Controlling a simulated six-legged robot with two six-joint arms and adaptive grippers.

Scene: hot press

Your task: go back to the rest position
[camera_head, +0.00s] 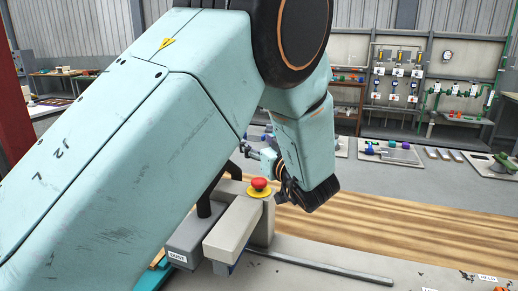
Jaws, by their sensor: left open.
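My left arm comes in from the left and fills much of the head view, bending down at the centre. My left gripper (284,192) is at the end of it, small and partly hidden behind the arm link; it is open, with nothing visible between its fingers. It appears just right of a red push button (258,184) on a yellow base, on top of a grey machine (240,222). I cannot tell whether gripper and machine touch. My arm hides the machine's left side. My right gripper is not in view.
The machine stands on a grey bench (430,276) with a dark bar (335,270) along it. A striped wooden surface (400,240) lies behind. Low trays with parts (390,152) and wall-mounted gauges (395,80) are farther back.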

